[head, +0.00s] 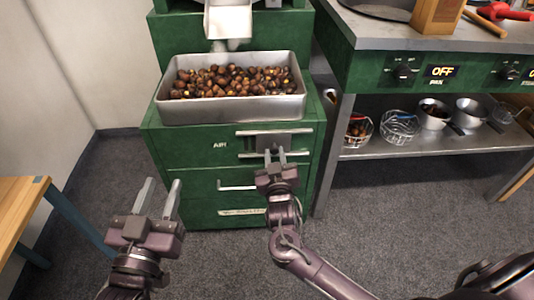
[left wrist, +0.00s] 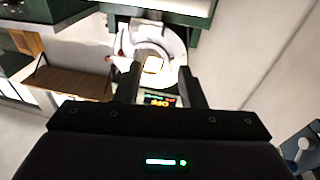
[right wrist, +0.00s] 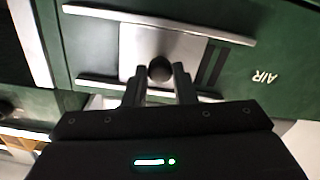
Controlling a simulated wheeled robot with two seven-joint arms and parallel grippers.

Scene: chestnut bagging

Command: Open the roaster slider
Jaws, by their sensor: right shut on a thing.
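The roaster slider is a silver plate (right wrist: 135,45) with a dark round knob (right wrist: 160,69). It sits between two metal rails on the green roaster front, beside the white AIR label (right wrist: 264,76). Dark vent slots (right wrist: 212,65) show next to the plate on the label side. My right gripper (head: 275,155) is at the slider, its fingers shut on the knob; it also shows in the right wrist view (right wrist: 160,85). My left gripper (head: 161,188) is open and empty, low at the left, away from the roaster.
A metal tray (head: 232,108) of chestnuts stands on top of the roaster. A drawer handle (head: 238,188) is below the slider. At the right, a counter with a shelf (head: 435,143) holds baskets and pots. A wooden table (head: 20,200) is at the left. Carpet lies clear between.

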